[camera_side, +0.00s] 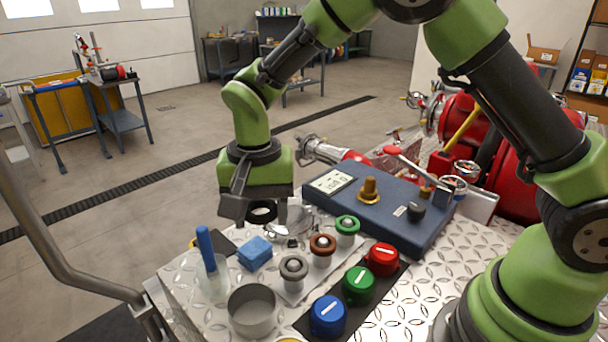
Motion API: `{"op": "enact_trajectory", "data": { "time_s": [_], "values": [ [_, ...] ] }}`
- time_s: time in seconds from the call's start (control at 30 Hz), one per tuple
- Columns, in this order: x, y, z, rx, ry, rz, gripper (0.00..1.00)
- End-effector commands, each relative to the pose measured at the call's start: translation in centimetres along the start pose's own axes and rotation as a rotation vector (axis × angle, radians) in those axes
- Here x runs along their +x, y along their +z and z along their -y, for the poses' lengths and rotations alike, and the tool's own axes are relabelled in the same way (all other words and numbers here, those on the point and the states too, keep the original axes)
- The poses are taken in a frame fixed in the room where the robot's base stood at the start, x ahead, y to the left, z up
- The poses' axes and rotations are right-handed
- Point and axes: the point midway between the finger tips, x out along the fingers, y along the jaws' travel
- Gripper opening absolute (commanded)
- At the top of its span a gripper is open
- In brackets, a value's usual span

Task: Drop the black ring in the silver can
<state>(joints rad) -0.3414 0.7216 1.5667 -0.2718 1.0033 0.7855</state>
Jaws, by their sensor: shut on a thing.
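My gripper (258,210) hangs above the back left part of the metal work surface, pointing down. It is shut on the black ring (262,212), which shows dark between the fingers, partly hidden by them. The silver can (252,312) stands open at the front of the surface, nearer the camera and below my gripper in the picture. Its inside looks empty. The ring is apart from the can.
A blue block (255,253) and a clear cup (210,279) with a blue-handled tool stand behind the can. Knobbed pieces (294,268) and coloured caps (328,315) lie to its right. A blue box (380,215) with a display stands behind. A metal rail (60,250) is at left.

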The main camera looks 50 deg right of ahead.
Motion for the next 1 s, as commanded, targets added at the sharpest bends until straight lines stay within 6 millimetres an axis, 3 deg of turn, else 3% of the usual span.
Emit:
{"op": "enact_trajectory", "data": {
  "time_s": [0.1,0.3,0.6,1.0],
  "values": [
    [0.0,3.0,1.3,-0.096,0.0,-0.001,0.39],
    [0.2,6.4,2.4,-0.198,0.003,-0.001,0.39],
    [5.1,6.1,2.3,-0.189,0.005,0.0,0.39],
    [8.1,6.0,2.3,-0.188,0.004,0.0,0.39]
  ]
}}
